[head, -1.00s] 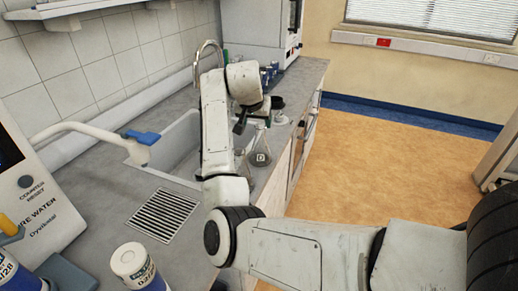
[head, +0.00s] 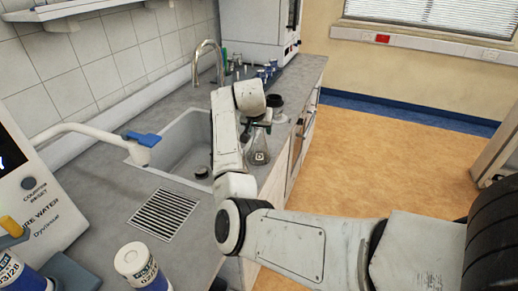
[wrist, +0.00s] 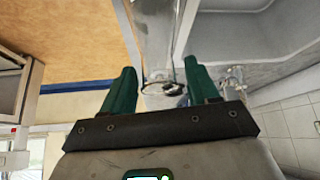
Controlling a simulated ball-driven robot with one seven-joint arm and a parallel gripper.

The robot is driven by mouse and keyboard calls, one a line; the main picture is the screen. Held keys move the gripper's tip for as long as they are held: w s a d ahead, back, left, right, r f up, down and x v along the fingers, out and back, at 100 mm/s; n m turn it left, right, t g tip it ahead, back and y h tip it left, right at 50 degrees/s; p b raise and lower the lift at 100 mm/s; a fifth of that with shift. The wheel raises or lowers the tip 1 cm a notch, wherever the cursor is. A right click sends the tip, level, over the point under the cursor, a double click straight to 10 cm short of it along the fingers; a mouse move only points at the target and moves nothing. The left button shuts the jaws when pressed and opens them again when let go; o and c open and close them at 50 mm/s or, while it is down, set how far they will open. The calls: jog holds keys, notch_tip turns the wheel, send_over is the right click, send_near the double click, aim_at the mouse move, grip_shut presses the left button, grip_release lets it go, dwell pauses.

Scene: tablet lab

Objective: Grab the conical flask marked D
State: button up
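The clear glass conical flask (head: 259,157) with a dark D label stands upright on the counter, right of the sink, in the head view. My arm's bent end is just above and left of it, and my gripper is largely hidden there. In the wrist view my gripper (wrist: 160,66) shows two green fingers spread apart, so it is open. Clear glass and a round rim show beyond and between the fingers; I cannot tell for sure whether this is flask D. No contact with the flask can be made out.
The grey sink (head: 185,140) lies left of my arm. A dark-topped vessel (head: 275,103) and several blue-capped items (head: 267,73) stand behind the flask. A white-capped bottle (head: 137,262) and the water unit (head: 40,205) are at front left. The floor at right is open.

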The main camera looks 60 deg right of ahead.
grip_shut()
dwell(0.3)
jog(key=shift+r, duration=0.1)
